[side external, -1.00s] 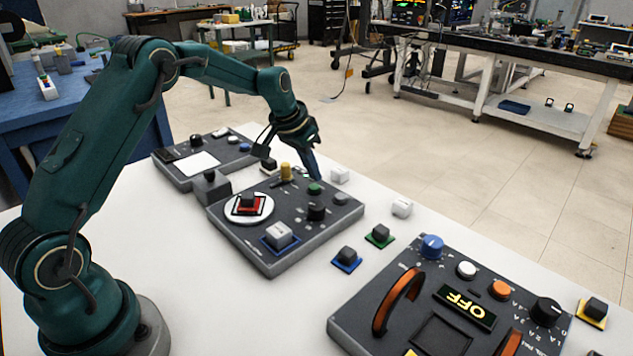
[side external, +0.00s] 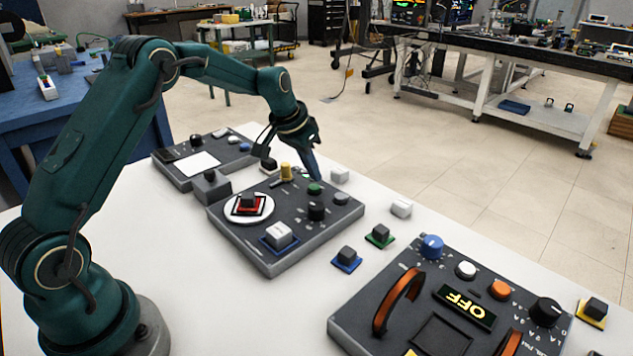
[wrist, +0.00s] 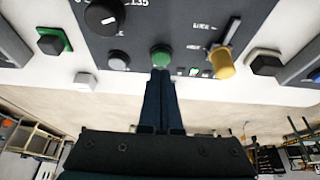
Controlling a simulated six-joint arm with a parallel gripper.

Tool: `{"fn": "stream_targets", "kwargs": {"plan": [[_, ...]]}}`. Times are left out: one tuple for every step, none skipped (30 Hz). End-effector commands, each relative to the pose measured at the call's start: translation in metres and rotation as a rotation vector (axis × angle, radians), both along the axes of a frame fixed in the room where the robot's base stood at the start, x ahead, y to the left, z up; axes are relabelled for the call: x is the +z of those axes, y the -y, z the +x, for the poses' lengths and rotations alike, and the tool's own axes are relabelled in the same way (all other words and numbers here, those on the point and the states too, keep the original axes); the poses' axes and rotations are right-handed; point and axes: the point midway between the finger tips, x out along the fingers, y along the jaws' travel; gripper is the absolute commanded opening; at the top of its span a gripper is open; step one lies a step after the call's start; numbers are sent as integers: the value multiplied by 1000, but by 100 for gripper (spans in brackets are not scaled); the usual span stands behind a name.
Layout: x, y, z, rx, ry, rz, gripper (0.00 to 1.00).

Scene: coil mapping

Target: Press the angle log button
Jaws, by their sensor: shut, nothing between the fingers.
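A dark grey panel (side external: 237,222) on the white table carries several controls. A green round button (side external: 314,188) sits near its far edge, and it also shows in the wrist view (wrist: 161,56). A grey button (side external: 341,198) is to its right. I cannot read a label that tells which button is the angle log. My gripper (side external: 316,176) is shut and empty, pointing down at the green button. In the wrist view its fingertips (wrist: 160,72) are right at the button's edge; I cannot tell whether they touch it.
The panel also has a black knob (side external: 316,211), a yellow lever (side external: 286,172), and a white disc (side external: 233,214) bearing a red-and-black block. White cubes (side external: 340,175) (side external: 401,208) and dark cubes on green and blue squares lie nearby. A larger panel with orange handles (side external: 384,312) stands at front right.

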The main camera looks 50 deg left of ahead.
Motion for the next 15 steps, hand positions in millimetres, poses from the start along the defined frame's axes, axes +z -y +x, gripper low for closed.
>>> {"fn": "stream_targets", "kwargs": {"plan": [[0,0,0,0,0,0,0],[0,0,0,0,0,0,0],[0,0,0,0,0,0,0],[0,0,0,0,0,0,0],[0,0,0,0,0,0,0],[0,0,0,0,0,0,0],[-1,0,0,0,0,0,0],[-2,0,0,0,0,0,0],[-3,0,0,0,-1,0,0],[-4,0,0,0,-1,-1,0],[-5,0,0,0,-1,-1,0],[-6,0,0,0,-2,-1,0],[-7,0,0,0,-2,-1,0],[-8,0,0,0,-2,-1,0],[-9,0,0,0,-1,-1,0]]}}
